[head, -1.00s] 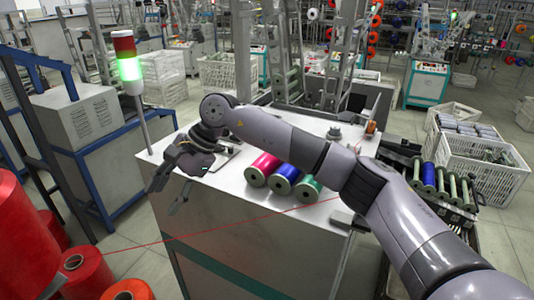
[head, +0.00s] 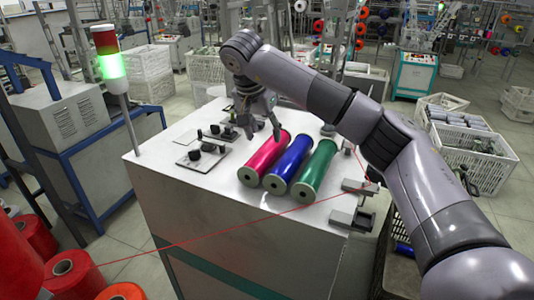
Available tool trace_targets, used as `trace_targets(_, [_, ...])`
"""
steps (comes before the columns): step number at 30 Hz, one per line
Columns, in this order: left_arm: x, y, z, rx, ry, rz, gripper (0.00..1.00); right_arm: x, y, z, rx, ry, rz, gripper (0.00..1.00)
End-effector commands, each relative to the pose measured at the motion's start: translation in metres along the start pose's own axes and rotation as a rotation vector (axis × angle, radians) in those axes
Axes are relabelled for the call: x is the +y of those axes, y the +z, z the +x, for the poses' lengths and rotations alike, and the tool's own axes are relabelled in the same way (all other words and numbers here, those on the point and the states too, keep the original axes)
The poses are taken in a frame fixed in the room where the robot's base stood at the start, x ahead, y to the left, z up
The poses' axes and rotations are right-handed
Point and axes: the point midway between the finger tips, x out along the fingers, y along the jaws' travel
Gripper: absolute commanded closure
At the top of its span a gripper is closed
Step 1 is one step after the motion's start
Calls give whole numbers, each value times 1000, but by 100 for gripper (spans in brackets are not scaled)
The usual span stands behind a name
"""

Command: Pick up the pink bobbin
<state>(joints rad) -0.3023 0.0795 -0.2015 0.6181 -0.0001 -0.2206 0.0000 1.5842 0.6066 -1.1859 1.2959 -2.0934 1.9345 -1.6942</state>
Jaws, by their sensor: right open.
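The pink bobbin (head: 264,158) lies on the white top of the machine cabinet (head: 215,190), leftmost of three bobbins lying side by side. The blue bobbin (head: 288,163) is in the middle and the green bobbin (head: 315,170) is on the right. My right gripper (head: 262,135) points down over the far end of the pink bobbin, open, with nothing in it. From this angle I cannot tell how high it is above the bobbin or whether a finger touches it. My left gripper is not in view.
Black-knobbed fittings (head: 205,152) stand on the cabinet top left of the bobbins. Metal brackets (head: 352,218) are at its right edge. A signal lamp (head: 110,65) rises at the left corner. A red thread (head: 215,236) crosses in front. Red spools (head: 75,275) stand lower left.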

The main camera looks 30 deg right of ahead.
Motion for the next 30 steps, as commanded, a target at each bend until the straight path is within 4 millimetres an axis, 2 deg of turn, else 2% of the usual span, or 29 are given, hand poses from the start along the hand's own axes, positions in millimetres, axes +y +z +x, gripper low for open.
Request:
trace_targets(3, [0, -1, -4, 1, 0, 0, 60, 0, 0, 14, -1, 0, -1, 51])
trace_targets(10, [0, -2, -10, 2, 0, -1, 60, -1, 3, 30, -2, 0, -1, 51])
trace_targets(18, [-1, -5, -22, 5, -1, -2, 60, -1, 8, 66, -2, 0, 0, 51])
trace_targets(26, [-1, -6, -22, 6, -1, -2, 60, -2, 8, 71, 0, -2, -1, 51])
trace_targets(30, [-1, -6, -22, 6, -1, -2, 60, -2, 8, 71, 0, -2, -1, 58])
